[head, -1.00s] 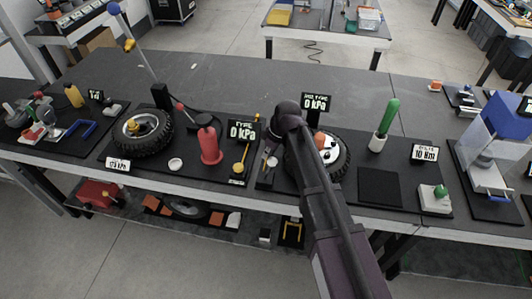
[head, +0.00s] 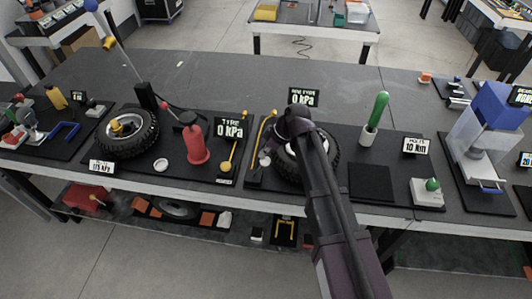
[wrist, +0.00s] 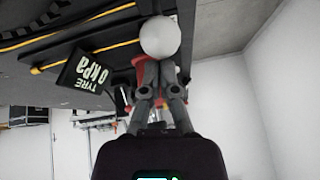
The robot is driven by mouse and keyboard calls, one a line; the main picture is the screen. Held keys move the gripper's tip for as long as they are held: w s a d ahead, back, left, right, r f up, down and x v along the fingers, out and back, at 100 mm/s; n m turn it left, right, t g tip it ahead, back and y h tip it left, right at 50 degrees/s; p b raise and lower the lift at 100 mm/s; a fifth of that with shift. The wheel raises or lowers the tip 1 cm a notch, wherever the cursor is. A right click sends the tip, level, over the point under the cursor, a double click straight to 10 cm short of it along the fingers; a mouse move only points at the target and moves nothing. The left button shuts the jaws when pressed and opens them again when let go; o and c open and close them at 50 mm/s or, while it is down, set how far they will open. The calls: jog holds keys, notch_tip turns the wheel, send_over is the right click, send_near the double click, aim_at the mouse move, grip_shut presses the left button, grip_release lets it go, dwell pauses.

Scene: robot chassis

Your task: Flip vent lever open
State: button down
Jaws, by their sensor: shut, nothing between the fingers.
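In the wrist view, my gripper (wrist: 158,78) is shut, its fingertips close together just below a round white knob (wrist: 160,37). I cannot tell whether they touch it. Something red shows behind the fingers. The knob may be the end of the vent lever, but its shaft and pivot are hidden. A small pale round part (head: 264,160) shows beside that tyre on the black mat.
A "TYRE 0 kPa" sign (head: 230,130) stands left of my arm and shows upside down in the wrist view (wrist: 86,78). A red pump (head: 195,145) and another tyre (head: 127,132) stand further left. A green-handled tool (head: 375,112) stands to the right.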

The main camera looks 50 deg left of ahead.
jog(key=shift+w+d+f, duration=0.15)
jog(key=shift+w+d, duration=0.2)
jog(key=shift+s, duration=0.1)
jog(key=shift+s+a, duration=0.1)
jog(key=shift+a, duration=0.1)
jog(key=shift+s+a, duration=0.45)
jog(key=shift+a, duration=0.05)
dwell(0.4)
jog(key=shift+a, duration=0.1)
